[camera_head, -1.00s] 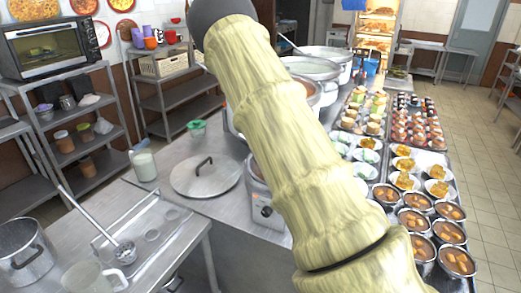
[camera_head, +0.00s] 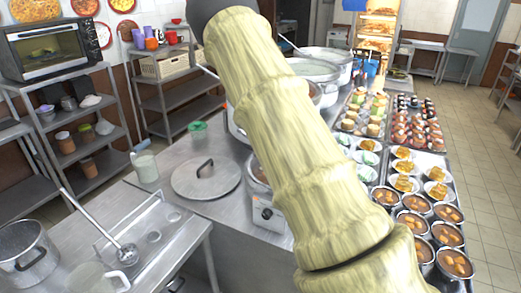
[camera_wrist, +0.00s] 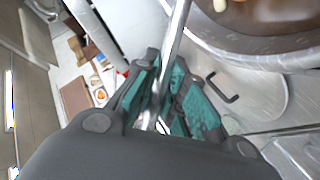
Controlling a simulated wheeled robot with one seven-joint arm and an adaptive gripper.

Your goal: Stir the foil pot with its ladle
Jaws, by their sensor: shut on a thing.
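My gripper (camera_wrist: 163,98), with teal finger pads, is shut on the thin metal handle of a ladle (camera_wrist: 178,30) in the wrist view. The handle runs up out of the picture, so its bowl is not seen. A wide metal pot (camera_wrist: 285,62) with brown and pale pieces inside lies at the upper right of that view, close to the handle. I cannot tell whether it is the foil pot. In the head view my arm hides my gripper and much of the pots; one metal pot (camera_head: 236,124) shows in part at the arm's left side.
A round lid (camera_head: 206,178) lies flat on the counter, left of my arm. Two large pots (camera_head: 318,70) (camera_head: 338,54) stand farther back. Trays of filled bowls (camera_head: 414,222) and plates crowd the right. A ladle (camera_head: 95,218) rests on the near left table beside an empty pot (camera_head: 25,250).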

